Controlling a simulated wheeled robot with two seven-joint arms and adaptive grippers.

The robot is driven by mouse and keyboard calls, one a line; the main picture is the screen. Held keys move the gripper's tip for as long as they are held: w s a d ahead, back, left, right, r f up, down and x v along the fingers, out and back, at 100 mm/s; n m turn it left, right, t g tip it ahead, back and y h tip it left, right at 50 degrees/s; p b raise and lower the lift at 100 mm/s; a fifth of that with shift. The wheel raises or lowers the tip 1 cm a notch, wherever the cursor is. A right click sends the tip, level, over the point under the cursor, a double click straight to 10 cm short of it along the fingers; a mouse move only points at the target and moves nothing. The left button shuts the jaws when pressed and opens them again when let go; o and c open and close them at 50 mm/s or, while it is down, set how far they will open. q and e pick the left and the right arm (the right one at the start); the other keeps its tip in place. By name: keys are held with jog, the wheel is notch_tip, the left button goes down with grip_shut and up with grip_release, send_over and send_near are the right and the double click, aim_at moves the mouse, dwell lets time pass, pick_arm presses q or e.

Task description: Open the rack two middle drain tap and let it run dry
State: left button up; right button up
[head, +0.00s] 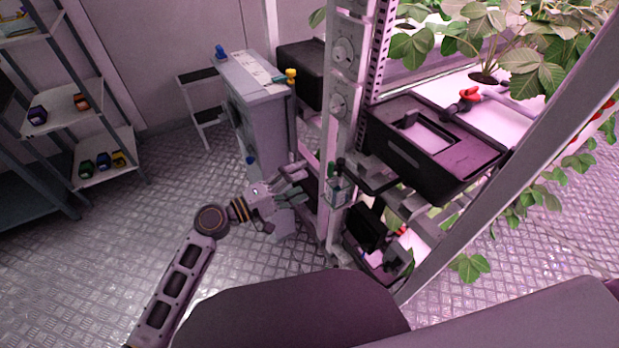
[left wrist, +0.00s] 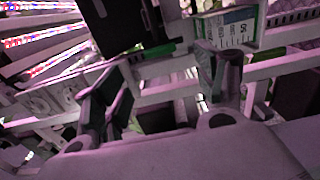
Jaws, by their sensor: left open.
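A red-handled tap (head: 468,95) sits at the back edge of a black tray (head: 440,165) on the rack at the right. A smaller red part (head: 402,230) shows lower down on the same rack, mostly hidden; I cannot tell whether it is a tap. No label tells me which one is the middle tap of rack two. My left gripper (head: 294,184) is open and empty, left of the rack's upright post and apart from the red tap. In the left wrist view its open fingers (left wrist: 160,88) frame rack bars. My right gripper is not in view.
The pale rack post (head: 343,60) stands close to the right of my left gripper. A grey cabinet (head: 262,115) with blue and yellow fittings stands behind it. Leafy plants (head: 485,40) hang over the upper tray. Shelves (head: 100,165) with small coloured items stand left; the floor between is clear.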

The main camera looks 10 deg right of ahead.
pick_arm(q)
jog(key=shift+v, duration=1.9)
